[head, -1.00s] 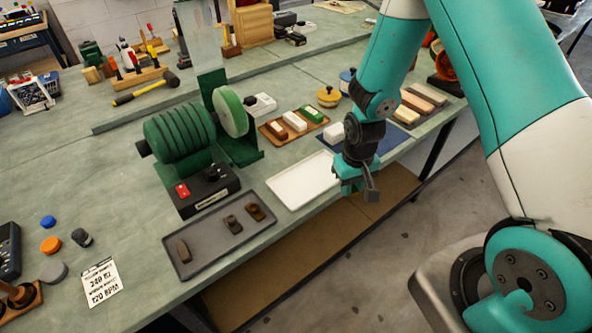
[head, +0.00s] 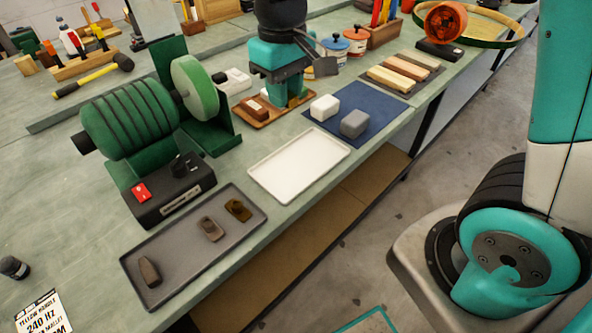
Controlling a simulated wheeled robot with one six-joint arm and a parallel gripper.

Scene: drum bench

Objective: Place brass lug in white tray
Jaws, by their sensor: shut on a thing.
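The white tray (head: 298,165) lies empty near the bench's front edge. Three small lug-like pieces lie in the dark grey tray (head: 165,283) at the front left: a brown-gold one (head: 238,210), a brown one (head: 211,229) and a dark oblong one (head: 149,271). The brown-gold one looks most like brass. My gripper (head: 288,98) is behind the white tray, low at the wooden tray (head: 268,121) of bars. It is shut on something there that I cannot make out. It hides part of that tray; a brown bar (head: 254,111) shows beside it.
A blue mat (head: 345,109) with a white block (head: 324,107) and a grey block (head: 354,123) lies right of my gripper. A green drum machine (head: 130,118) stands left of the white tray. Wooden strips (head: 402,75) lie at the back right.

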